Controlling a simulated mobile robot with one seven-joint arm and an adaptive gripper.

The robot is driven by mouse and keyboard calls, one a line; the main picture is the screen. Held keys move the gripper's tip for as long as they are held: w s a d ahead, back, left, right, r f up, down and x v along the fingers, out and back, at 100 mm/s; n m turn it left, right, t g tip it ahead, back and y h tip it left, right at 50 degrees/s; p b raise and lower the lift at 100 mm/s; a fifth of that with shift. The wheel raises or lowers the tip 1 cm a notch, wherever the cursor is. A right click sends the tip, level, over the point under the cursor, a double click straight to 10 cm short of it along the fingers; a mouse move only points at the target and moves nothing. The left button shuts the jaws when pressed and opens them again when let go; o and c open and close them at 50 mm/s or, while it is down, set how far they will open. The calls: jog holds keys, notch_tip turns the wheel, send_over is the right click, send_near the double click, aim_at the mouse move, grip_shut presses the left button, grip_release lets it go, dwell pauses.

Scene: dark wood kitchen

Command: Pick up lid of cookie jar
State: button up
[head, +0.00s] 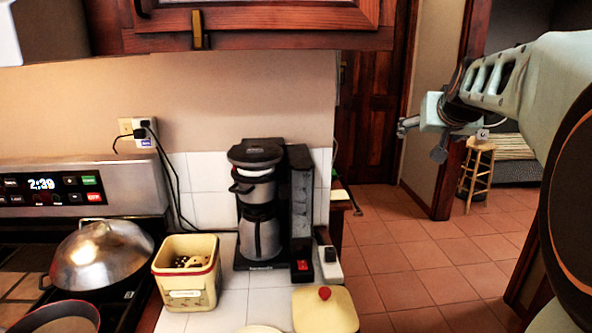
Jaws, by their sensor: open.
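The cookie jar (187,293) is a cream square tin with a red band near its rim. It stands open on the white tiled counter, with dark and light pieces visible inside. Its lid (325,313), pale yellow with a red knob (325,293) on top, lies knob up on the counter to the right of the jar, near the bottom of the view. My gripper (420,138) is open and empty at the upper right. It is well apart from the lid, over the floor side in the picture.
A black and steel coffee maker (262,215) stands behind the lid, with a power strip (328,263) beside it. A stove with a domed pan lid (100,255) is at the left. Wooden cabinets (260,25) hang above. Open tiled floor (420,260) and a stool (478,170) are at the right.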

jog(key=s+a+f+n+g+y, duration=0.2)
jog(key=a+f, duration=0.5)
jog(key=f, duration=0.2)
jog(key=s+a+f+n+g+y, duration=0.1)
jog(key=s+a+f+n+g, duration=0.1)
jog(key=a+f, duration=0.6)
jog(key=n+g+y, duration=0.2)
jog(key=g, duration=0.1)
send_near(326, 292)
jog(key=x, duration=0.5)
jog(key=shift+w+d+f, duration=0.1)
jog(key=shift+f, duration=0.1)
jog(key=shift+x, duration=2.85)
jog(key=shift+c, duration=0.5)
